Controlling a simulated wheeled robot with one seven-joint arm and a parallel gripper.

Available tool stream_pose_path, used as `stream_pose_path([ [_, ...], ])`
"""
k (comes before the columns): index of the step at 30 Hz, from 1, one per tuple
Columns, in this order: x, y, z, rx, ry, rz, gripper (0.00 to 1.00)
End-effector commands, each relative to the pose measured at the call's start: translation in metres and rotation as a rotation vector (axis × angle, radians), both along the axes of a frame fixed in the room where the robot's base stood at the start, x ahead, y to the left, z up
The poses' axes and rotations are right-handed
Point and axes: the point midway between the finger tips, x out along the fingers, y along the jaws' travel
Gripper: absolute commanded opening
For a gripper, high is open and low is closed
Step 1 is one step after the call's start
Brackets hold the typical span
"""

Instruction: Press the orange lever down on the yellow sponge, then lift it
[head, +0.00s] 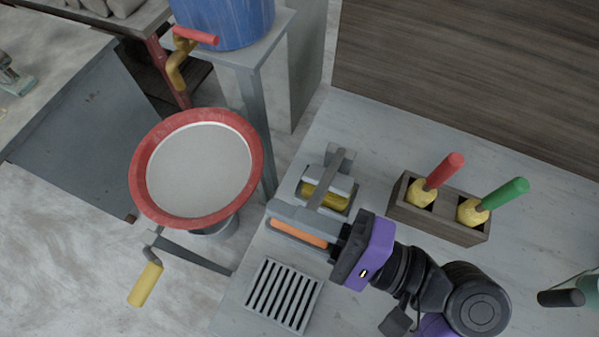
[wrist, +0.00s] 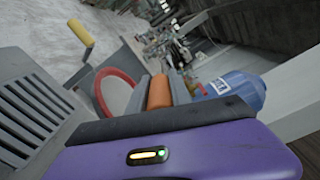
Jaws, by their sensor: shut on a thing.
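The orange lever (head: 299,233) shows its orange grip between the grey fingers of my gripper (head: 286,226), which is shut on it. The orange grip also stands at the centre of the wrist view (wrist: 159,93). A grey metal bar runs from the lever's end up to a small press frame. The yellow sponge (head: 337,202) lies in this frame, partly covered by grey plates and the bar. From above I cannot tell how firmly the plate bears on the sponge.
A slotted grey grate (head: 284,296) lies in front of my gripper. A wooden holder (head: 445,222) with red- and green-handled tools stands to the right. A red-rimmed basin (head: 143,186) and a yellow crank handle (head: 146,284) are to the left, a blue barrel (head: 232,22) behind.

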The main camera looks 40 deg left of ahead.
Motion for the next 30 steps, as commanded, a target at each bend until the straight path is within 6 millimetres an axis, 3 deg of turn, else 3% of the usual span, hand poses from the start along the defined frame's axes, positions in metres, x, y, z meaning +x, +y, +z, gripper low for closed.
stream_pose_path([
  [3, -0.012, -0.003, -0.025, 0.021, -0.077, 0.001, 0.0],
  [12, -0.026, -0.007, -0.061, 0.019, -0.068, 0.0, 0.0],
  [19, -0.03, -0.008, -0.073, 0.019, -0.07, 0.0, 0.0],
  [30, -0.03, -0.008, -0.076, 0.019, -0.068, 0.0, 0.0],
])
